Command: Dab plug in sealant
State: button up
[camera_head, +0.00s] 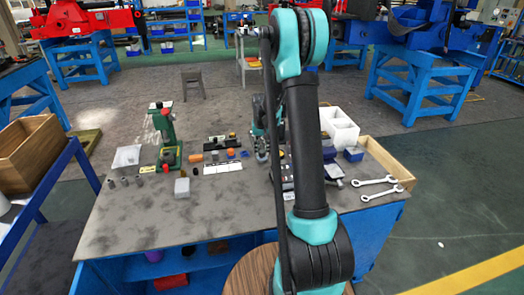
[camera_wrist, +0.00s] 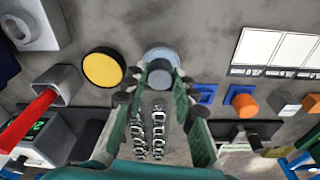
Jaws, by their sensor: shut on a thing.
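In the wrist view my gripper (camera_wrist: 160,80) points at the bench, its fingers on both sides of a small grey round piece (camera_wrist: 160,72), which looks like the plug. It is shut on this piece. A paler blue-grey round thing (camera_wrist: 160,53) shows just beyond the piece and is partly covered by it; I cannot tell whether they touch or whether it holds sealant. A yellow-topped round container (camera_wrist: 103,67) stands just left of the fingertips. In the head view my arm hides the gripper's tips and the piece.
The workbench (camera_head: 140,215) carries a green press (camera_head: 165,140), a white box (camera_head: 340,127) and wrenches (camera_head: 380,188). Near the gripper are a red-handled tool (camera_wrist: 30,118) in a grey holder, a blue tray (camera_wrist: 205,93), an orange cylinder (camera_wrist: 245,105) and a white panelled sheet (camera_wrist: 275,50). The bench's front left is clear.

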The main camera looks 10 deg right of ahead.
aim_at(262, 152)
dwell(0.3)
jog(key=shift+r, duration=3.45)
jog(key=shift+s, duration=0.1)
